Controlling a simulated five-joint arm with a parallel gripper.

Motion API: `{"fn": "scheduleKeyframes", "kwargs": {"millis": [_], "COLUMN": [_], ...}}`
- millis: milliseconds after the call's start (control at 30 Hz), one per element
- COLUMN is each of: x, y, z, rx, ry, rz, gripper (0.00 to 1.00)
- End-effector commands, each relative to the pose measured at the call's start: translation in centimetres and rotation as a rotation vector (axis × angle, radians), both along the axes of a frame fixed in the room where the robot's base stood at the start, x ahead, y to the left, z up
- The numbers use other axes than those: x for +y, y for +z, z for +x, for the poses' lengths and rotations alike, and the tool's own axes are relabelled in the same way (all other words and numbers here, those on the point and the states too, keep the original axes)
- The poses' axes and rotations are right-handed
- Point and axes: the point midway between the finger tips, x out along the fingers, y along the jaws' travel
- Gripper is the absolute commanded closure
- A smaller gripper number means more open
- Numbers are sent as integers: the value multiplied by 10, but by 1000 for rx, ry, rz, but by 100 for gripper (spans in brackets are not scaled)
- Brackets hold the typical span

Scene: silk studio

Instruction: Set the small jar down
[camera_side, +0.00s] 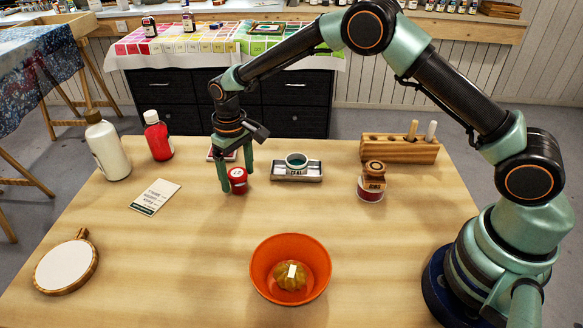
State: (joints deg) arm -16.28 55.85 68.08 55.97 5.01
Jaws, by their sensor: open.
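A small red jar (238,182) with a dark red lid stands upright on the wooden table (200,230), left of centre toward the back. My gripper (237,178) points down over it with its green fingers open. One finger is at the jar's left and the other is behind it at the right. I cannot tell whether either finger touches the jar. The jar appears to rest on the tabletop.
A metal tray (310,178) with a teal-filled dish (297,161) is to the right. Farther right are another red jar (370,194) with a wooden piece on top and a wooden rack (378,150). White (108,150) and red (158,140) bottles stand left. An orange bowl (262,262) sits in front.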

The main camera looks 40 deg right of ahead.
Motion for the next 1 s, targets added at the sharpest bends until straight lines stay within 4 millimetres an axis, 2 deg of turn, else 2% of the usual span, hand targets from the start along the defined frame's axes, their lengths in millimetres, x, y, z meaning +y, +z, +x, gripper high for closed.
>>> {"fn": "scheduleKeyframes", "kwargs": {"millis": [200, 400, 667, 767, 867, 1000], "x": [0, 0, -1, -7, -19, -44], "y": [46, 83, 107, 121, 143, 182], "z": [1, 0, -1, -4, -11, -33], "rx": [-5, -3, -2, -17, -50, -113], "ry": [0, 0, -1, -8, -21, -48], "rz": [1, 1, 0, 5, 14, 28], "gripper": [14, 14, 14, 14, 14, 14]}}
